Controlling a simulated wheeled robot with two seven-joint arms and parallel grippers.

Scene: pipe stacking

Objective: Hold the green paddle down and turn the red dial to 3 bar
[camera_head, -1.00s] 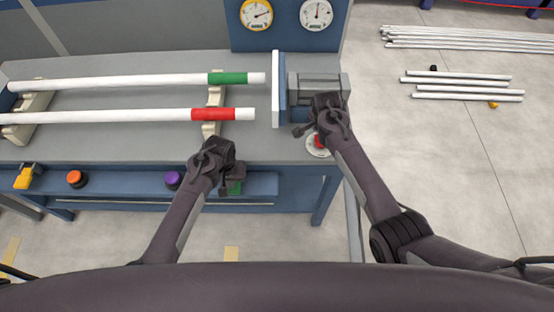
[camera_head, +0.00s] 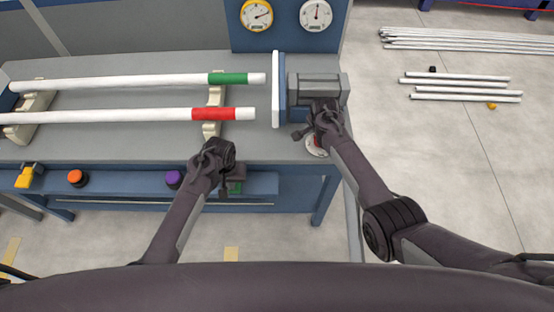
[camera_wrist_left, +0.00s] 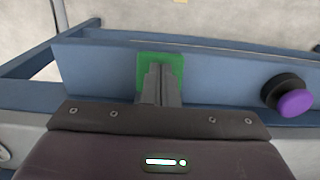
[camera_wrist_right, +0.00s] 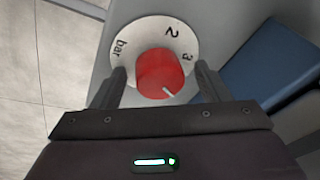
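The green paddle (camera_wrist_left: 146,68) is a flat plate on the blue bench front. In the left wrist view my left gripper (camera_wrist_left: 165,78) is shut, its fingertips together in front of the paddle; I cannot tell whether they press it. In the head view the left gripper (camera_head: 230,186) covers most of the paddle. The red dial (camera_wrist_right: 160,72) sits on a white scale plate (camera_wrist_right: 145,31) marked bar, 2 and 3. Its white pointer line is at the lower right, not beside the 3. My right gripper (camera_wrist_right: 162,80) is open around the dial, a finger on each side with small gaps.
Two gauges, yellow-rimmed (camera_head: 257,14) and white-rimmed (camera_head: 316,14), stand behind the bench. Two white pipes with green (camera_head: 228,79) and red (camera_head: 213,114) bands lie on cradles. A grey clamp block (camera_head: 315,84) is beside my right gripper. Orange (camera_head: 76,178) and purple (camera_head: 174,179) buttons are on the bench front.

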